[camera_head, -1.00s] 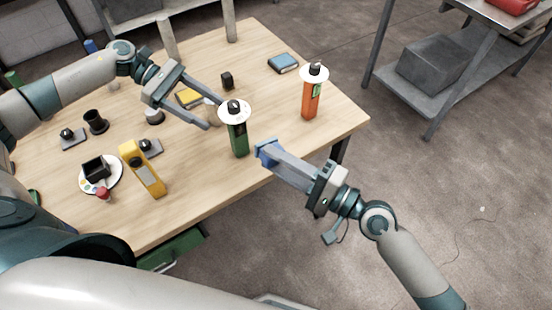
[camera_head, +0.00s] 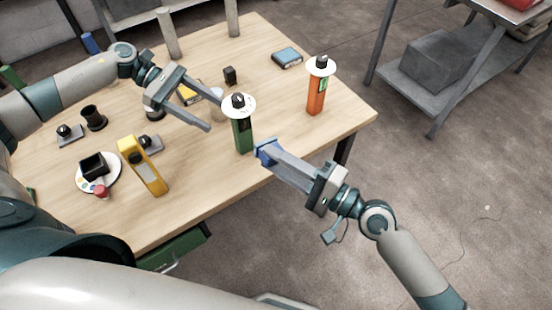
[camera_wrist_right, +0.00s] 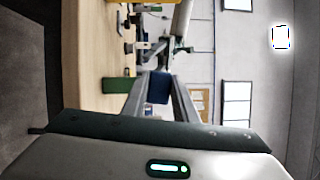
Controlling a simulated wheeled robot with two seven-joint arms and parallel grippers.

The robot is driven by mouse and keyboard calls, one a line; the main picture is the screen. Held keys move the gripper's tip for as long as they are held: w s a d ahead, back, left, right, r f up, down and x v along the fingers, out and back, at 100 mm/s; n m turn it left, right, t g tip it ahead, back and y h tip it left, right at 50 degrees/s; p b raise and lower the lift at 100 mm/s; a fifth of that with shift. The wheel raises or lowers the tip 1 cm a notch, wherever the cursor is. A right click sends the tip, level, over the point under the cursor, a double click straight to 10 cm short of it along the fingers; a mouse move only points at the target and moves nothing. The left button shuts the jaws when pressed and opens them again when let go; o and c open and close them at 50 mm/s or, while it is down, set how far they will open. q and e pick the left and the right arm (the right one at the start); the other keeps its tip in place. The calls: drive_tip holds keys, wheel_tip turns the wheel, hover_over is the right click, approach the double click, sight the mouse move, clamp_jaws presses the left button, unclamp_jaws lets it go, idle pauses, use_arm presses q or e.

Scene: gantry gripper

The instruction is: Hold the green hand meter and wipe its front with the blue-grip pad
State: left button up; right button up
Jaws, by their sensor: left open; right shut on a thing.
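The green hand meter (camera_head: 242,136) stands upright near the table's front right edge, with a white disc and a black knob at its top. In the right wrist view, a green block that looks like part of it (camera_wrist_right: 118,85) shows left of the pad. My left gripper (camera_head: 215,114) is open and empty, its fingers pointing at the meter from the left, apparently just short of it. My right gripper (camera_head: 267,153) is shut on the blue-grip pad (camera_head: 265,155), just right of the meter. The pad also shows between the fingers in the wrist view (camera_wrist_right: 159,88). Its wiping face is hidden.
A similar orange meter (camera_head: 317,97) stands to the right and a yellow one (camera_head: 143,167) to the left. A blue book (camera_head: 287,57) lies behind. A clear cup (camera_head: 217,98) is close to my left fingers. The table (camera_head: 210,180) is bare in front.

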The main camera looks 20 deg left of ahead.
sight(239, 130)
use_arm(q)
drive_tip(key=p+x, duration=0.1)
drive_tip(key=x, duration=0.7)
drive_tip(key=shift+d+p, duration=0.1)
drive_tip(key=shift+p, duration=0.3)
drive_tip(key=shift+d+f, duration=0.35)
drive_tip(key=shift+d, duration=0.25)
drive_tip(key=c, duration=0.8)
